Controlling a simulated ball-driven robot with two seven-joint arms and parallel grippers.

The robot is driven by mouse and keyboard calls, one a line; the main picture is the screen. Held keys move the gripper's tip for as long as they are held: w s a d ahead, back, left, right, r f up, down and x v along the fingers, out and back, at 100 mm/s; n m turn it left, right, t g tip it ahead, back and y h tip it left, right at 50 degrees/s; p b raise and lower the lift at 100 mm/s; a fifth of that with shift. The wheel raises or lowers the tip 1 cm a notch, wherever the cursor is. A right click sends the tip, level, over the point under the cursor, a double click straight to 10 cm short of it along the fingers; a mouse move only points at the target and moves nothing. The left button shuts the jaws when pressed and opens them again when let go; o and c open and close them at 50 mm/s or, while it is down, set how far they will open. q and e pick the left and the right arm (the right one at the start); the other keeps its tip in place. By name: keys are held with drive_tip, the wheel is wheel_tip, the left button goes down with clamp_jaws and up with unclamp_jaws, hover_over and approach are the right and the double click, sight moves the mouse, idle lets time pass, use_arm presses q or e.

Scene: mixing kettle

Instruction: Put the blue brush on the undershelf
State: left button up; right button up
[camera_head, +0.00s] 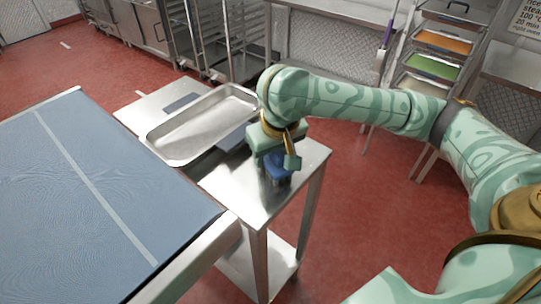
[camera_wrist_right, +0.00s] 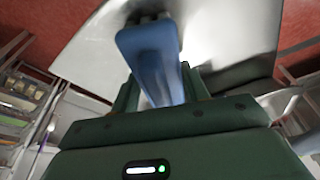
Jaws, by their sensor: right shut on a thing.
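The blue brush (camera_head: 279,172) is on or just above the right part of the steel table top (camera_head: 248,197). In the right wrist view the blue brush (camera_wrist_right: 155,62) sticks out from between the fingers. My right gripper (camera_head: 275,155) is shut on it, coming down from above. I cannot tell whether the brush touches the table top. The undershelf (camera_head: 262,262) shows below the table top, between the legs, and its visible part is bare. Most of it is hidden. My left gripper is not in view.
A shallow steel tray (camera_head: 200,125) lies on the same table, left of my right gripper. A large blue-grey surface (camera_head: 90,200) stands close on the left. Racks with coloured trays (camera_head: 433,67) stand at the back right. Red floor (camera_head: 375,215) is open right of the table.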

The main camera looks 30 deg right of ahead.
drive_tip(key=o, duration=1)
